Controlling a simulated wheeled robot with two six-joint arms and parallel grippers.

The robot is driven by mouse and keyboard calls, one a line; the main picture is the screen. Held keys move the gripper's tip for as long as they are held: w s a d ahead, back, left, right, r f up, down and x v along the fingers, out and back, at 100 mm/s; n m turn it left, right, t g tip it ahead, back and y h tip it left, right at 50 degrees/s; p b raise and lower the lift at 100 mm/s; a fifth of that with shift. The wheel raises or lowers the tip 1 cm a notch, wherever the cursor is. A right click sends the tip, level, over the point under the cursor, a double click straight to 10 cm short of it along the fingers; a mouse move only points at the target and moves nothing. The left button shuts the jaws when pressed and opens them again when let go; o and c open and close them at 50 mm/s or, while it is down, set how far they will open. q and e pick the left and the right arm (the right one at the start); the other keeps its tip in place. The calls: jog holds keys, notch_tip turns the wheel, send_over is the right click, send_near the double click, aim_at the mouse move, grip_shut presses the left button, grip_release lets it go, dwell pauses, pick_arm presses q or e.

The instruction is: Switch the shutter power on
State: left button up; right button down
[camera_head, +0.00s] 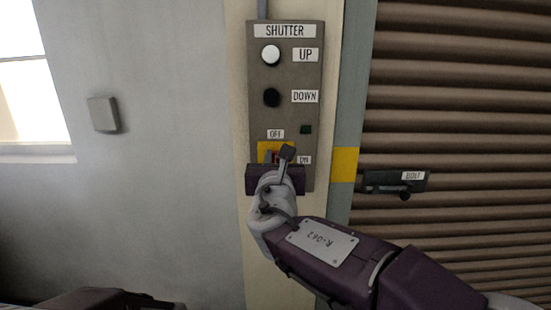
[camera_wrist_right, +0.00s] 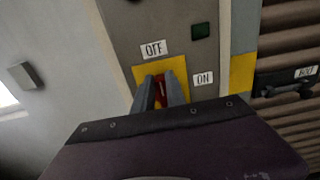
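The grey shutter control box (camera_head: 290,120) is on the cream post. Near its bottom is a yellow switch plate (camera_head: 263,146) with a red switch handle (camera_wrist_right: 161,90). The OFF label (camera_wrist_right: 153,48) is above the plate and the ON label (camera_wrist_right: 203,79) is to its right. My right gripper (camera_wrist_right: 161,78) is at the plate, its two grey fingers on either side of the red handle. Whether they press on it I cannot tell. In the head view my right gripper (camera_head: 284,155) hides much of the plate. My left gripper is not in view.
Above the switch are a white UP button (camera_head: 271,55), a black DOWN button (camera_head: 271,97) and a dark green square (camera_head: 306,129). A bolt (camera_head: 396,183) is on the ribbed shutter (camera_head: 455,110) at right. A wall plate (camera_head: 103,114) is at left.

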jog(key=shift+d+f+m+b, duration=0.25)
jog(key=shift+m+b, duration=0.55)
jog(key=shift+b, duration=0.25)
jog(key=shift+d+f+m+b, duration=0.4)
jog(key=shift+m+b, duration=1.85)
jog(key=shift+m, duration=0.45)
jog(key=shift+d+f+m+b, duration=0.35)
jog(key=shift+f+m+b, duration=0.1)
jog(key=shift+m+b, duration=2.05)
jog(key=shift+d+f+m+b, duration=0.4)
jog(key=shift+m+b, duration=1.65)
jog(key=shift+m, duration=0.85)
jog(key=c, duration=1.4)
grip_release()
jog(key=shift+o, duration=0.2)
